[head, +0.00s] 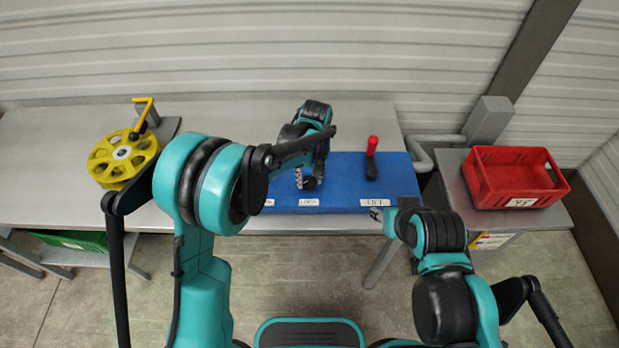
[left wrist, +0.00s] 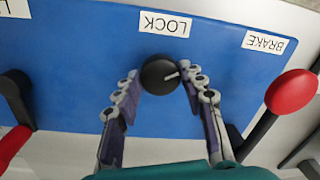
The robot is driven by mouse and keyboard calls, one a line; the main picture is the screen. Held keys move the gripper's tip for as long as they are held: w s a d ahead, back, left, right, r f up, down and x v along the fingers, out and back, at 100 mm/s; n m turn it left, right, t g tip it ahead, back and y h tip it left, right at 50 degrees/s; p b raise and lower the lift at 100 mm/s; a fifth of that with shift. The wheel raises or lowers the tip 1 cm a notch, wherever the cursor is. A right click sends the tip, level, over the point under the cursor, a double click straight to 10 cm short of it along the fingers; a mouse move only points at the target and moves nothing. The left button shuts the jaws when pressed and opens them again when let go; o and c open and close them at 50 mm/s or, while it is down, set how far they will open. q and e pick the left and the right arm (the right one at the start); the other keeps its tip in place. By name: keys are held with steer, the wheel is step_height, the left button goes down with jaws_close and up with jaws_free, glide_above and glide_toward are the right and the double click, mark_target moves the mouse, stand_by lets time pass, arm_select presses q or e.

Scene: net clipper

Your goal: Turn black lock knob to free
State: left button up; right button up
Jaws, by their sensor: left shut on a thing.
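My left gripper (left wrist: 160,80) is shut on the knob, with a finger against each side. In the head view my left gripper (head: 304,178) reaches down onto the panel, and the knob (head: 311,183) is partly hidden by it. My right gripper (head: 378,214) is near the panel's front edge; its jaws are too small to read.
A red-handled lever (head: 372,158) stands right of the knob. A red brake ball (left wrist: 292,91) shows near the BRAKE label (left wrist: 265,42). A yellow reel (head: 124,156) is on the grey table (head: 50,150) at left. A red crate (head: 513,178) is on the right stand.

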mark_target(312, 180)
stand_by(0.4)
arm_select(q)
steer(key=o, duration=1.2)
steer(key=shift+c, duration=0.2)
step_height(312, 180, up, 12)
steer(key=shift+w+d, duration=0.15)
steer(key=shift+d, duration=0.2)
steer(key=s+a+r+m+t, duration=0.1)
steer(key=s+a+r+t, duration=0.1)
steer(key=s+a+r, duration=0.4)
steer(key=s+a+f+m+t, duration=0.1)
steer(key=s+a+f+t, duration=0.1)
steer(key=s+a, duration=0.4)
steer(key=s+a+f+m+t, duration=0.1)
steer(key=s+a+m+t, duration=0.1)
steer(key=s+a, duration=0.4)
steer(key=shift+s+a+f+t+h, duration=0.35)
steer(key=shift+s+t, duration=0.35)
steer(key=shift+s, duration=0.25)
